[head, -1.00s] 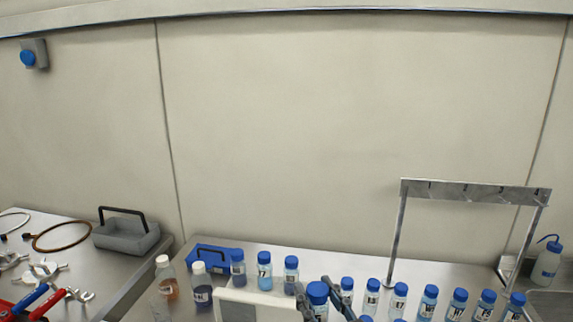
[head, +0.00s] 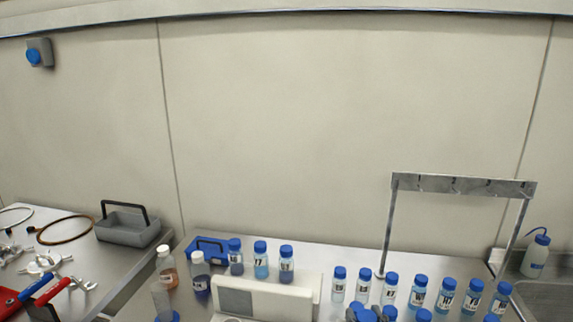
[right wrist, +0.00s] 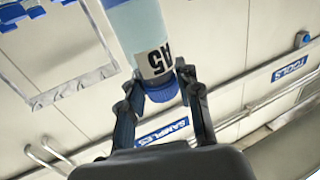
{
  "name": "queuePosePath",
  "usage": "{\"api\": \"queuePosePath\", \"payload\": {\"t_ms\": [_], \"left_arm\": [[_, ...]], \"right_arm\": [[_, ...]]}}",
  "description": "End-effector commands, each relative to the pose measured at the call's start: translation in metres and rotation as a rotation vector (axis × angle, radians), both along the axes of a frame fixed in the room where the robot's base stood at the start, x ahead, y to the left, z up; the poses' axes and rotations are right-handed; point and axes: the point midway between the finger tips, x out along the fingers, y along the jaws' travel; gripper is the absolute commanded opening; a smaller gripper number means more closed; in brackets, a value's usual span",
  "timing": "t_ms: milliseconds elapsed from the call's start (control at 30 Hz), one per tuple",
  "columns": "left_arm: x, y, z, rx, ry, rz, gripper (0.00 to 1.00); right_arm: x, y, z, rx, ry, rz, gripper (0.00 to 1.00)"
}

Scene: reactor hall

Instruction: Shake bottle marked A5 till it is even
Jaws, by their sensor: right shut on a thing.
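In the right wrist view, bottle A5 (right wrist: 140,30) has a blue cap, a white label reading A5 and pale blue contents. My right gripper (right wrist: 160,92) is shut on it at the cap end, one finger on each side. The bottle's far end is cut off by the top edge, so I cannot tell how even the contents are. In the head view, blue caps crowd the bottom edge, and I cannot clearly pick out the held bottle there. My left gripper does not show.
Several blue-capped bottles (head: 419,292) stand in a row by a metal hook frame (head: 463,186). A white block-shaped device (head: 285,297) is left of them. More bottles and a blue carrier stand at left. A wash bottle (head: 535,254) is far right.

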Motion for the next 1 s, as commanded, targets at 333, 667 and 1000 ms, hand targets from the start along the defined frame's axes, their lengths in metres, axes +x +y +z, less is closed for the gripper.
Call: {"api": "queuePosePath", "payload": {"t_ms": [333,667,1000], "left_arm": [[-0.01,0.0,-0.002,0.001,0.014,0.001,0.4],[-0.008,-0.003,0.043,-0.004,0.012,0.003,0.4],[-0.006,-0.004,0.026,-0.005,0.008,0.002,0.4]], "right_arm": [[-0.02,-0.05,-0.05,0.001,0.001,-0.109,0.02],[-0.022,-0.052,-0.009,0.002,-0.002,-0.112,0.02],[-0.021,-0.052,-0.033,0.002,0.001,-0.113,0.02]]}}
